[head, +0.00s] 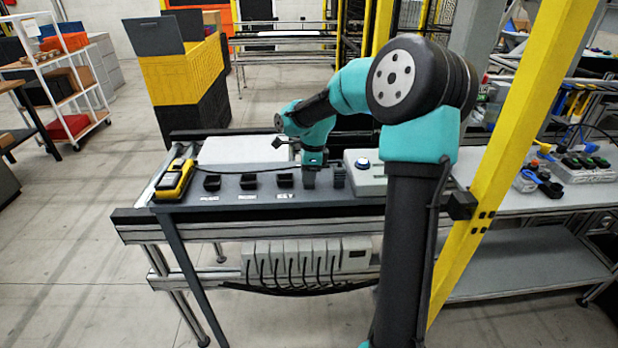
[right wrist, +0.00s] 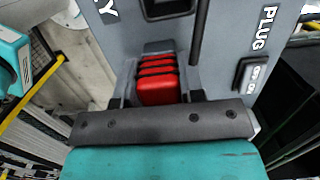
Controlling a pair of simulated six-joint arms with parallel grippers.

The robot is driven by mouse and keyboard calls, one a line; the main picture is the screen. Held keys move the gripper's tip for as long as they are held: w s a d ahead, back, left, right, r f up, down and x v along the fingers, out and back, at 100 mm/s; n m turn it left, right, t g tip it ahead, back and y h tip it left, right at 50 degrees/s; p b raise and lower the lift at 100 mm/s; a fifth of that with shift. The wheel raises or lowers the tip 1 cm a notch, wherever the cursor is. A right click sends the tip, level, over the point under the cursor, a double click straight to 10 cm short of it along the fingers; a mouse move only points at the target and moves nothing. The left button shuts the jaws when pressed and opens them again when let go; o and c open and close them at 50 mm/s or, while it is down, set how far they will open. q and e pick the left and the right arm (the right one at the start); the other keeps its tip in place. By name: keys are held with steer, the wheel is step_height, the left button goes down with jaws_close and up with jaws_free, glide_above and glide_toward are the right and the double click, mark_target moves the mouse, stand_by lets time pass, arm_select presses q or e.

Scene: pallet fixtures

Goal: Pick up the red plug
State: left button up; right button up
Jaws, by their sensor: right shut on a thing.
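The red plug (right wrist: 158,82) is a ribbed red block, seen in the right wrist view between the two dark fingers of my right gripper (right wrist: 158,92). The fingers are shut on it, one at each side. In the head view my right gripper (head: 311,178) points down at the grey fixture panel (head: 235,199), right of the KEY holder; the plug is hidden there. From these frames I cannot tell whether the plug is seated or lifted. My left gripper is not in view.
Several black holders (head: 248,182) line the panel left of my right gripper. A yellow-and-black device (head: 174,180) lies at the panel's left end. A grey box with a round button (head: 364,182) stands close on the right. A yellow post (head: 505,150) rises beside my right arm.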

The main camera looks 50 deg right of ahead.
steer(key=shift+r, duration=0.15)
steer(key=shift+r, duration=1.25)
steer(key=s+a, duration=0.3)
steer(key=a, duration=0.1)
steer(key=s+a+r, duration=0.1)
steer(key=s+a, duration=0.3)
steer(key=s+a+r, duration=0.1)
steer(key=s+a, duration=0.2)
steer(key=a, duration=0.1)
steer(key=shift+s+r, duration=0.1)
steer(key=shift+s, duration=0.2)
